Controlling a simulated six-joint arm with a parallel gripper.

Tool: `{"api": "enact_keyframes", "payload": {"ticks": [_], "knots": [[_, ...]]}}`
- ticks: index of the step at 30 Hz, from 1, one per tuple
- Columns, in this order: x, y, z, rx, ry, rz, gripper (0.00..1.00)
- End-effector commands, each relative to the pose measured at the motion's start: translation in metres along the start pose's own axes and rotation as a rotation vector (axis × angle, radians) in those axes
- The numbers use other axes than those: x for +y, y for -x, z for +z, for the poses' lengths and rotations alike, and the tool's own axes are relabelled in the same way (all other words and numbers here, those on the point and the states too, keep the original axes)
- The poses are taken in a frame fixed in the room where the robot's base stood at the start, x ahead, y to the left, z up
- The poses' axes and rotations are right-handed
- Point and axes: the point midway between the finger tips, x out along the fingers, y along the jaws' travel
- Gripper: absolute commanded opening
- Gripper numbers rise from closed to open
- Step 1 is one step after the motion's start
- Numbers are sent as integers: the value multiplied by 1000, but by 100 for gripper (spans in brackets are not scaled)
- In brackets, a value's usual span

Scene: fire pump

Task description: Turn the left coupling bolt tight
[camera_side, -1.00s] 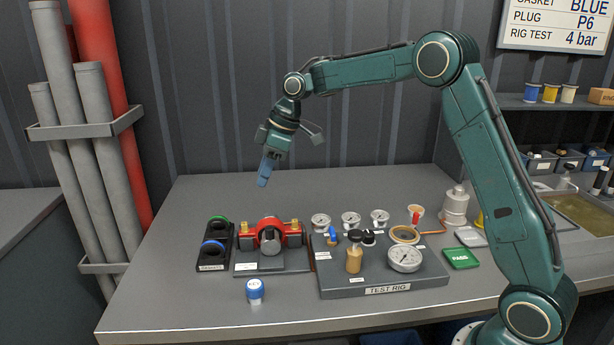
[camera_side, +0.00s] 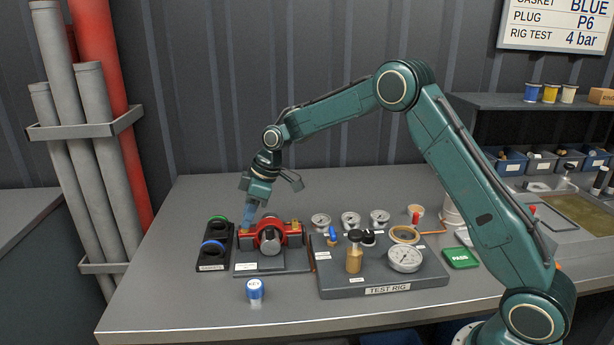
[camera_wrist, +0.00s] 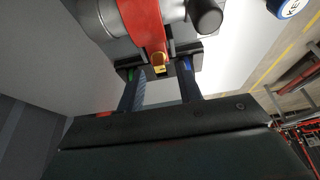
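The red pump coupling (camera_side: 270,229) stands on a dark plate at the left of the bench, with a grey round cylinder (camera_side: 269,242) at its front. The brass left coupling bolt (camera_wrist: 159,61) is at the end of the red body in the wrist view. In the side view it is largely hidden by my blue fingertips. The brass right bolt (camera_side: 293,226) is in clear view. My gripper (camera_side: 249,220) points down just over the left bolt. In the wrist view my gripper (camera_wrist: 160,75) has its fingers apart, with the bolt lined up in the gap; contact cannot be told.
A black stand with green and blue rings (camera_side: 214,244) is close on the left. A blue-topped cap (camera_side: 255,290) stands in front. The test rig board (camera_side: 385,275), with gauges and fittings, lies to the right. The bench behind the coupling is clear.

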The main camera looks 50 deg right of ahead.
Motion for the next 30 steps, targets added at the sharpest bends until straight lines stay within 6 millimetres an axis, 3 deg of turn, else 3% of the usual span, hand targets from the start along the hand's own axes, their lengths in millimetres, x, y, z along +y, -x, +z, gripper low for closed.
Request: {"api": "enact_keyframes", "payload": {"ticks": [6, 17, 22, 30], "knots": [[0, -16, 0, 0, 0, 1, 35], [0, -19, 0, 1, 0, 1, 35], [0, -19, 0, 1, 0, 1, 2], [0, -19, 0, 1, -6, 3, 0]]}}
